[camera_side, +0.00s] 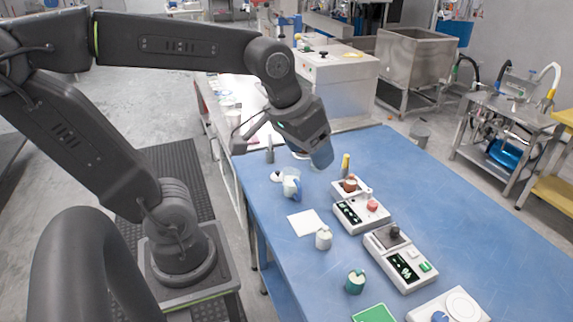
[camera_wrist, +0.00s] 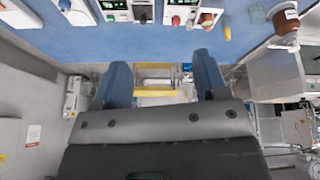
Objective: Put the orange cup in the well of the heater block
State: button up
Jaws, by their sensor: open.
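My gripper (camera_side: 321,157) hangs above the far left part of the blue table, tilted down to the right. In the wrist view its two blue fingers (camera_wrist: 160,72) stand wide apart with nothing between them. A small orange-brown round thing (camera_side: 350,184), perhaps the orange cup, sits at the back of a white unit with a red knob (camera_side: 361,214); it also shows at the top of the wrist view (camera_wrist: 207,18). It is apart from my gripper. Which unit is the heater block is unclear; another white unit (camera_side: 401,262) has a dark block on top. No well is clearly visible.
A yellow upright thing (camera_side: 346,162) is near the gripper.

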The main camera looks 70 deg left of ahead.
jog(key=s+m, duration=0.1)
jog(key=s+d+f, duration=0.1)
jog(key=s, duration=0.1)
jog(key=s+m+t, duration=0.1)
jog(key=s, duration=0.1)
jog(key=shift+d+f+m, duration=0.3)
dwell(1.6)
